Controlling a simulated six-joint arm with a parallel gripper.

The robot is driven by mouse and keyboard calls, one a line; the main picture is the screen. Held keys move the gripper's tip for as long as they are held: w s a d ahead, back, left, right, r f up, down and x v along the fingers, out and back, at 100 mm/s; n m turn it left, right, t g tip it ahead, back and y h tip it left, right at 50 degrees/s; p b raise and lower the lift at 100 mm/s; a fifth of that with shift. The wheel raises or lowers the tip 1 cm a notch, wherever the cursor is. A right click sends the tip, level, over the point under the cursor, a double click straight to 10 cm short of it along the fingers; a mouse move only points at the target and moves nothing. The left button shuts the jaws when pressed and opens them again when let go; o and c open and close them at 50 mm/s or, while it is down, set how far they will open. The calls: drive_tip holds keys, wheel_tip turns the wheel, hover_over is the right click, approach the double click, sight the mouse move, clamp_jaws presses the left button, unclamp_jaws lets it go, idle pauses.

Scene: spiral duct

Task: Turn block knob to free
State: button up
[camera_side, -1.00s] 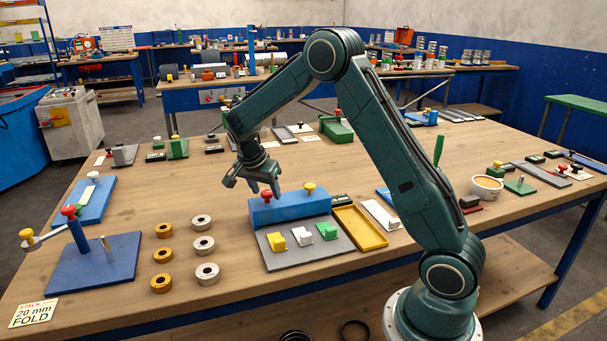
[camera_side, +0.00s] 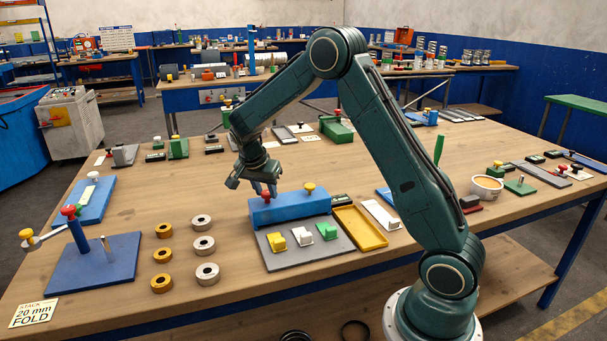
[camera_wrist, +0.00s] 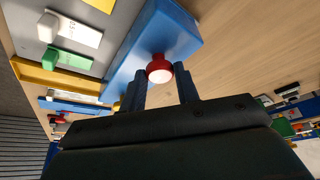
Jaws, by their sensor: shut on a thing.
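The blue block (camera_side: 300,209) lies on the table with a red knob (camera_side: 265,197) at its left end and a yellow knob (camera_side: 309,188) at its right end. My gripper (camera_side: 265,190) points down at the red knob and is shut on it. In the wrist view, the red knob (camera_wrist: 159,68) with its pale top shows between and just past the fingertips (camera_wrist: 163,80). The block (camera_wrist: 180,35) runs beside it. The yellow knob is mostly hidden behind the left finger there. The exact finger contact is hard to see.
A grey plate (camera_side: 285,256) with yellow, white and green pieces lies in front of the block. A yellow tray (camera_side: 360,228) is to its right. Gold and silver rings (camera_side: 203,245) stand at left.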

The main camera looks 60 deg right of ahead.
drive_tip(key=n, duration=0.2)
drive_tip(key=n+t, duration=0.1)
drive_tip(key=n, duration=0.1)
drive_tip(key=shift+s+d+r+t, duration=0.1)
drive_tip(key=shift+s+t, duration=0.1)
drive_tip(key=shift+t, duration=0.1)
drive_tip(key=n+t+y, duration=0.1)
drive_tip(key=n, duration=0.4)
drive_tip(key=shift+s+d, duration=0.1)
drive_tip(key=shift+s, duration=0.05)
drive_tip(key=n+t+y, duration=0.1)
drive_tip(key=n+y, duration=0.1)
drive_tip(key=n, duration=0.2)
drive_tip(key=shift+d, duration=0.15)
drive_tip(key=shift+d+n+t+y, duration=0.1)
drive_tip(key=shift+n+t+y, duration=0.4)
drive_tip(key=shift+n, duration=1.6)
drive_tip(key=o, duration=1)
drive_tip(key=shift+c, duration=0.2)
drive_tip(key=shift+s, duration=0.1)
drive_tip(key=v, duration=1.3)
drive_tip(key=shift+d+r, duration=0.2)
drive_tip(key=shift+r, duration=0.25)
